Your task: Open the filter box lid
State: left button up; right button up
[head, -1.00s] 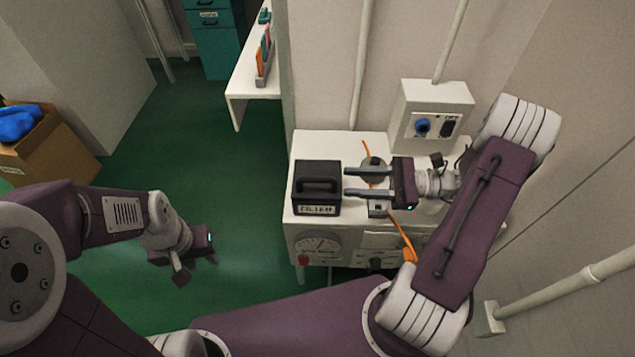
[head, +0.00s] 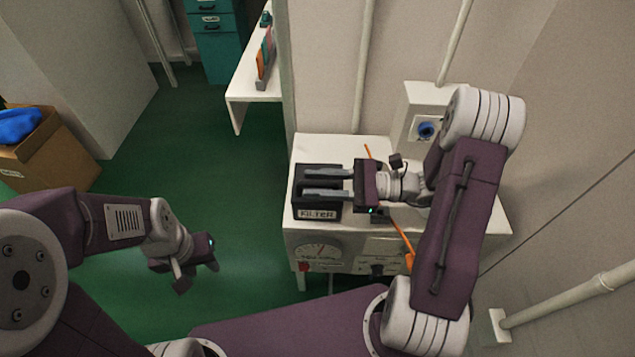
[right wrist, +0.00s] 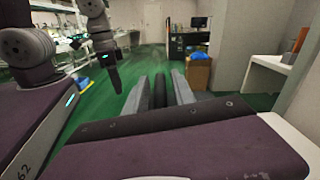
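The black filter box (head: 318,213), with a white label on its front, sits on the left part of the white bench top. My right gripper (head: 306,183) reaches over its lid from the right, with its two grey fingers apart, one behind and one in front of the dark handle. In the right wrist view the dark handle (right wrist: 159,91) stands between the fingers, with a gap on each side. The lid looks closed; the fingers partly cover it. My left gripper (head: 187,266) hangs over the green floor, away from the box; its finger opening is unclear.
The white bench (head: 460,222) has a gauge and a red button on its front. An orange cable (head: 401,236) runs over it beneath my right arm. A wall box with a blue socket (head: 425,130) is behind. A cardboard box (head: 52,152) stands far left.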

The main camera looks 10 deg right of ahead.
grip_shut()
dwell(1.2)
